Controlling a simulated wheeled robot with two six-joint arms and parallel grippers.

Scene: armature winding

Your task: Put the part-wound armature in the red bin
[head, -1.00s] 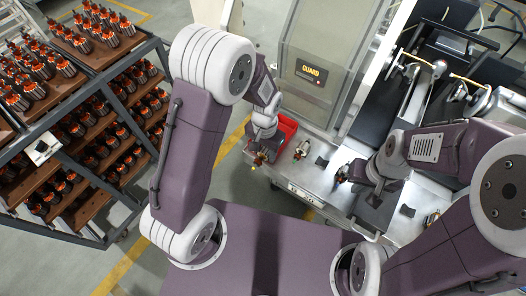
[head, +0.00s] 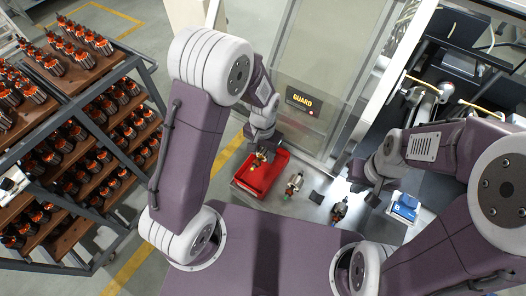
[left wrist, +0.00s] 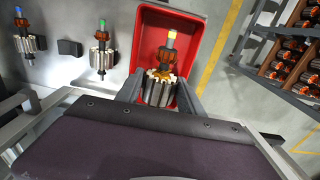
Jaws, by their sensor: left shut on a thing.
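My left gripper (head: 260,152) is shut on an armature with orange windings and a yellow tip (left wrist: 160,85). In the left wrist view its fingers (left wrist: 160,94) close on the grey core from both sides. The held armature lies within the outline of the red bin (left wrist: 145,38), which also shows in the head view (head: 246,190). I cannot tell whether it touches the bin floor. My right gripper (head: 358,178) is low over the bench at the right; its finger gap is not clear.
A green-tipped armature (left wrist: 102,48) and a blue-tipped one (left wrist: 25,42) lie on the bench beside the bin. A small dark block (left wrist: 69,47) lies between them. A blue box (head: 404,208) is at the right. A rack of armatures (head: 75,150) stands at the left.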

